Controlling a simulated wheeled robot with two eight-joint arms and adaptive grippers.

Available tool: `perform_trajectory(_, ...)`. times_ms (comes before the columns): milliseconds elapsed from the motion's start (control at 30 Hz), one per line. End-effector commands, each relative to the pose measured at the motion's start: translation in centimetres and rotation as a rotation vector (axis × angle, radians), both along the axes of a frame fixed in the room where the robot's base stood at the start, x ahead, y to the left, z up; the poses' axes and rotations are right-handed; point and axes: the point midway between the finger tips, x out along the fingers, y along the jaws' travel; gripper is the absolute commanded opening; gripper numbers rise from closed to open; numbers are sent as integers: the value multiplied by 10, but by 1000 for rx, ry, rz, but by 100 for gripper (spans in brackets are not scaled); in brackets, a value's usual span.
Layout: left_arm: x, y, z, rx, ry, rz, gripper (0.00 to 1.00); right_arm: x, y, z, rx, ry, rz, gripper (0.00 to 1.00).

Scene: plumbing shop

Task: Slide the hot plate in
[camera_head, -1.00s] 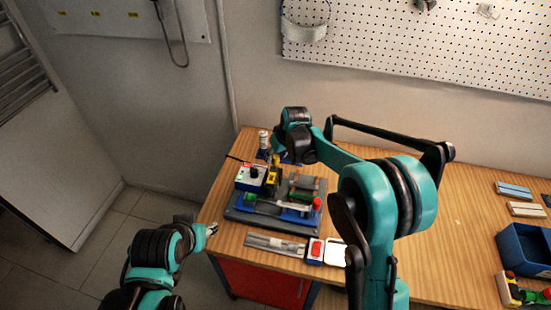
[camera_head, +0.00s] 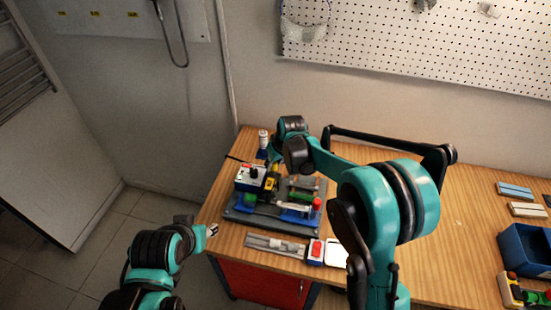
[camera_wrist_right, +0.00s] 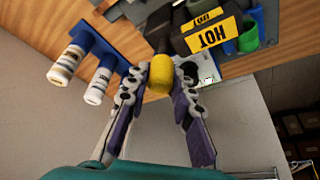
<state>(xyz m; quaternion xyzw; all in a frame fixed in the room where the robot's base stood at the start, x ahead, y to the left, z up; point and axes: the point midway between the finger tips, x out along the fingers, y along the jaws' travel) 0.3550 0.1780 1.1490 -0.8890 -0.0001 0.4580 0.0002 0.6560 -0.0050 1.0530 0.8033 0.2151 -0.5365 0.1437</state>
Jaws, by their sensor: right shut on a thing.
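The hot plate shows in the right wrist view as a dark block with yellow HOT labels (camera_wrist_right: 210,35). A dark stem with a yellow knob (camera_wrist_right: 161,74) sticks out beside it. My right gripper (camera_wrist_right: 160,80) is shut on the yellow knob, with one finger on each side. In the head view, the yellow and black hot plate (camera_head: 270,186) sits on the dark fixture base (camera_head: 240,217), beside the white control box (camera_head: 250,177). My right wrist partly hides it. My left gripper (camera_head: 211,230) is at the bench's near left edge, away from the fixture; its fingers are too small to read.
Two white capped bottles in a blue holder (camera_wrist_right: 90,45) stand close to my right gripper. A metal rail and a red-button box (camera_head: 316,250) lie in front of the fixture. A blue bin (camera_head: 525,248) stands at the far right. The right middle of the bench is clear.

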Motion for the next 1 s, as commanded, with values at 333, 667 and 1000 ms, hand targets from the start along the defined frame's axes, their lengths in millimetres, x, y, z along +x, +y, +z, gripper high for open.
perform_trajectory(333, 0, 0, -5, 0, 0, 0, 40, -42, 12, -1, 1, 4, 1, 0)
perform_trajectory(667, 0, 0, -5, 0, 0, 0, 40, -42, 12, -1, 1, 5, 2, 44)
perform_trajectory(1000, 0, 0, -5, 0, 0, 0, 40, -42, 10, 3, 1, 3, 1, 44)
